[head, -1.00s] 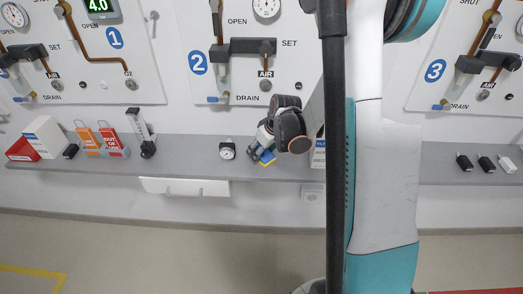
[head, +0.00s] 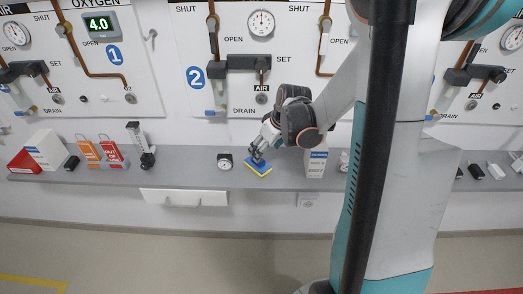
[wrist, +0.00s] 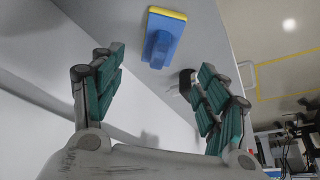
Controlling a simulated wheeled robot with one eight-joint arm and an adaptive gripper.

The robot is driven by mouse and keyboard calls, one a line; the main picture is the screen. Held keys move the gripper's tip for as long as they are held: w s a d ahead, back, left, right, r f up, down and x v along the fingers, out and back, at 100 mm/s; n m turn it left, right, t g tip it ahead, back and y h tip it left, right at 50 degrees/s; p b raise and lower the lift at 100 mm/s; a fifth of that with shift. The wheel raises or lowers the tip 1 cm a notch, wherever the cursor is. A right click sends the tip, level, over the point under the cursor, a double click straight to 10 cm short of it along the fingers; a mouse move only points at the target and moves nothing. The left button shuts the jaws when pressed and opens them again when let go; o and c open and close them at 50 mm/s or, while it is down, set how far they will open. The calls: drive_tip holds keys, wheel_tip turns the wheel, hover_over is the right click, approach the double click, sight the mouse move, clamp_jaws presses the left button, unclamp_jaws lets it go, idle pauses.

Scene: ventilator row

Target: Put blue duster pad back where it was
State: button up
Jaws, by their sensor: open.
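The blue duster pad (head: 260,168), with a yellow layer on its underside, lies on the grey shelf (head: 200,181) below panel 2. In the wrist view the pad (wrist: 163,37) shows its blue handle and yellow edge, beyond my fingertips and not between them. My gripper (head: 257,153) is just above the pad in the head view. Its fingers are spread wide and empty in the wrist view (wrist: 160,65). The fingers partly hide the pad's upper side in the head view.
A small dial gauge (head: 225,162) stands left of the pad and a white-grey box (head: 316,163) stands to its right. Orange and red tags (head: 101,153) and a flowmeter (head: 140,146) are farther left. Bare shelf lies between the flowmeter and the gauge.

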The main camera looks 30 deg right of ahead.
drive_tip(key=shift+v, duration=1.15)
